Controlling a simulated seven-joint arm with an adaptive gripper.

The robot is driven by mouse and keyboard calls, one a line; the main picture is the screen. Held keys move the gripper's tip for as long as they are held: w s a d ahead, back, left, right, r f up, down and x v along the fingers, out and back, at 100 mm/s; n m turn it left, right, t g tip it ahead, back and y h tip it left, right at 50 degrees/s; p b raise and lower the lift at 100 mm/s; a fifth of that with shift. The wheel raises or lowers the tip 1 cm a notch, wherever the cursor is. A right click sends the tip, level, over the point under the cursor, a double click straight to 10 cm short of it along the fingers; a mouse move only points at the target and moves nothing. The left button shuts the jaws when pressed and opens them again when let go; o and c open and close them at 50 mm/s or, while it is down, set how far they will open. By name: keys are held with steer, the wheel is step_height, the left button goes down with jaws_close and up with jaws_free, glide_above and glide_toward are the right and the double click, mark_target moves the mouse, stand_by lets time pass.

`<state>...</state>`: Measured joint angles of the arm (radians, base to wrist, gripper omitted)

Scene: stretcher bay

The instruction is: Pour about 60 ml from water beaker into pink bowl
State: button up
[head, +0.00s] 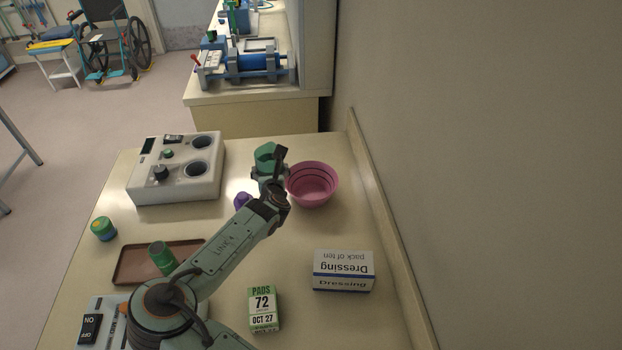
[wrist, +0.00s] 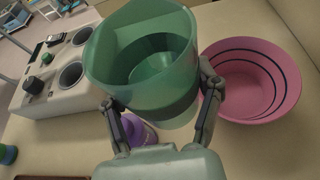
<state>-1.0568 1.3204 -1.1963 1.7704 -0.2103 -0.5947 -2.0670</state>
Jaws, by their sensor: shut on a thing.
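The water beaker is a green translucent vessel (wrist: 142,62) held in my gripper (wrist: 160,115), with a finger on each side of it. It looks close to upright, and a darker green level shows inside. In the head view the beaker (head: 266,154) is at the end of my arm, just left of the pink bowl (head: 325,187). My gripper (head: 270,178) partly hides it there. The pink bowl also shows in the wrist view (wrist: 262,108), to the right of the beaker. Dark rings run round its inner wall, and I see no water in it.
A purple object (head: 242,200) stands left of my gripper. A white device with round wells (head: 178,185) is at the back left. A dressing box (head: 343,271), a pads box (head: 263,308), a brown tray (head: 130,265) and a green-yellow jar (head: 103,229) stand nearer. The wall is right.

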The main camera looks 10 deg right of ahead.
steer(key=w+a+f, duration=0.1)
steer(key=f, duration=0.1)
steer(key=w+a+f+n+y, duration=0.1)
steer(key=w+f, duration=0.1)
steer(key=w+a+f+n+y, duration=0.1)
steer(key=f, duration=0.1)
steer(key=shift+w+f, duration=0.35)
steer(key=shift+w, duration=0.05)
steer(key=shift+d+r+y, duration=0.1)
steer(key=shift+y, duration=0.3)
steer(key=shift+d+r+m+t+y, duration=0.4)
steer(key=shift+d+m+y, duration=0.25)
steer(key=shift+m, duration=0.6)
steer(key=shift+d+r+m+t+y, duration=0.25)
steer(key=shift+d+r+m+y, duration=0.35)
steer(key=shift+m, duration=0.7)
steer(key=shift+d+r+m+t+y, duration=0.3)
steer(key=shift+d+m+y, duration=0.45)
steer(key=shift+m, duration=0.5)
steer(key=shift+a, duration=0.15)
